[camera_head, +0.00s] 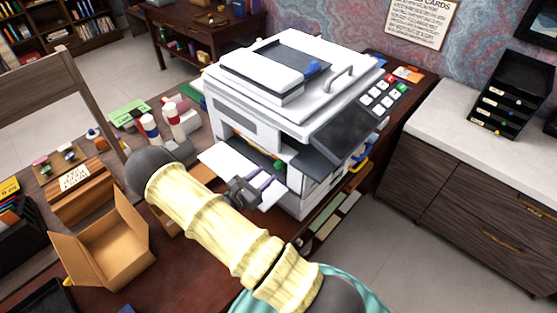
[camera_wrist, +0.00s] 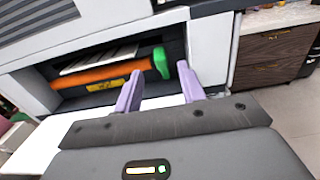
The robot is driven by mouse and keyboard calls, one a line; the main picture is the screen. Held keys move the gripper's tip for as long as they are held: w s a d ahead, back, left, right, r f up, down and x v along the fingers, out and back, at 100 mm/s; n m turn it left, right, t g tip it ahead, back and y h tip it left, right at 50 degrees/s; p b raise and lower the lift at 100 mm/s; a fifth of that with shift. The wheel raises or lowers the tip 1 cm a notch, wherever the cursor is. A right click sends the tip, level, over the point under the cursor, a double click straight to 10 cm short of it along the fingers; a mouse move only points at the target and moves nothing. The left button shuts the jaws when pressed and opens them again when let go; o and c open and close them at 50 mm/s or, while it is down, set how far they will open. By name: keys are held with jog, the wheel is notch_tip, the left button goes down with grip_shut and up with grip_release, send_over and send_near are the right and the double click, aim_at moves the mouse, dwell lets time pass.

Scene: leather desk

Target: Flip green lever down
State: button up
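The green lever (camera_wrist: 161,62) shows in the wrist view at the right end of an orange roller (camera_wrist: 100,76), inside the open front bay of a white printer (camera_head: 295,90). In the head view a small green part of it (camera_head: 278,164) shows in the dark bay. My gripper (camera_wrist: 160,90) has its two purple fingers apart, with nothing between them. The fingers point into the bay, and the lever appears between and beyond the fingertips. I cannot tell whether they touch it. In the head view my gripper (camera_head: 262,182) is in front of the printer, partly hidden by my arm.
A white sheet or tray (camera_head: 226,160) sticks out below the bay. An open cardboard box (camera_head: 108,248) and bottles (camera_head: 172,118) stand at the left on the desk. The printer's dark panel (camera_head: 345,130) overhangs right of the bay. A white-topped cabinet (camera_head: 470,130) stands at the right.

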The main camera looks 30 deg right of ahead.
aim_at(275, 167)
jog(key=p+x, duration=0.2)
jog(key=x, duration=0.5)
jog(key=shift+w+d, duration=0.1)
jog(key=shift+d, duration=0.3)
grip_shut()
